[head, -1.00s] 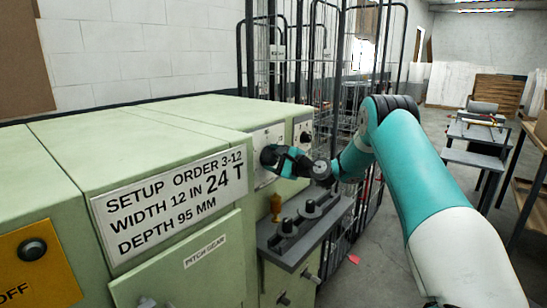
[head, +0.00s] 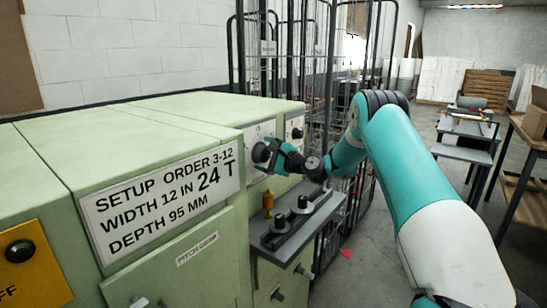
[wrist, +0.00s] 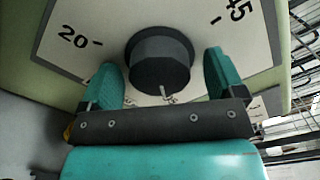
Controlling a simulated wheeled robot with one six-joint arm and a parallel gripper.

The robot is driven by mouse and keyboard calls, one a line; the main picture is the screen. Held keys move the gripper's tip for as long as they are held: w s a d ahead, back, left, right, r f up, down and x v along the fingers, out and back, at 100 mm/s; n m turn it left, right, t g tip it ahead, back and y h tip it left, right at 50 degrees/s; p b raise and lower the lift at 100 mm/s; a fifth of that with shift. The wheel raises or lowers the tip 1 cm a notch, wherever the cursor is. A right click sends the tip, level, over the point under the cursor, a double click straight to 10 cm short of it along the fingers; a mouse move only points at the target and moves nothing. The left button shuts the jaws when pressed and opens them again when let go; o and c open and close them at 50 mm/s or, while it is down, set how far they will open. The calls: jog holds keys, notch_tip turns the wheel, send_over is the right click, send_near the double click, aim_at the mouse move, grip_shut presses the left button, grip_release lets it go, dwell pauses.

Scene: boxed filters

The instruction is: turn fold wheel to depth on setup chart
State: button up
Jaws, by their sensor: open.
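The setup chart (head: 160,205) on the green machine's front reads "SETUP ORDER 3-12, WIDTH 12 IN, 24 T, DEPTH 95 MM". A dark round wheel (wrist: 160,62) stands out from a pale scale plate (wrist: 85,22) in the wrist view. Marks 20 at left and 45 at upper right show on the plate; the label naming the wheel is not visible. My gripper (wrist: 165,80) is open, its teal fingers on either side of the wheel, with gaps visible. In the head view the wheel (head: 262,151) is partly covered by my gripper (head: 272,156).
A second panel with a small knob (head: 297,133) is just right of the wheel. Below, a grey shelf (head: 280,252) carries dark knobs (head: 303,204) and a brass-coloured post (head: 268,199). A wire cage cart (head: 320,90) stands close behind my arm.

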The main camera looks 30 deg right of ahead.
jog(key=b+v, duration=0.6)
jog(key=v, duration=1.1)
jog(key=shift+s, duration=0.15)
jog(key=shift+d, duration=0.1)
jog(key=s+a+r+n+g+y, duration=0.15)
jog(key=a+n+g+y, duration=0.55)
jog(key=a, duration=1.1)
jog(key=s+a+n+g+h, duration=0.4)
jog(key=s+a+n, duration=0.4)
jog(key=a, duration=0.4)
jog(key=s+a+f+n+g+h, duration=0.1)
jog(key=s+a+n+g+h, duration=0.1)
jog(key=s+n, duration=0.4)
jog(key=s+a+f+n+g+h, duration=0.1)
jog(key=s+n, duration=0.5)
jog(key=s, duration=0.8)
jog(key=a+g+h, duration=0.1)
jog(key=g+h, duration=0.1)
jog(key=g, duration=0.1)
jog(key=shift+s+a, duration=0.25)
jog(key=shift+a, duration=0.15)
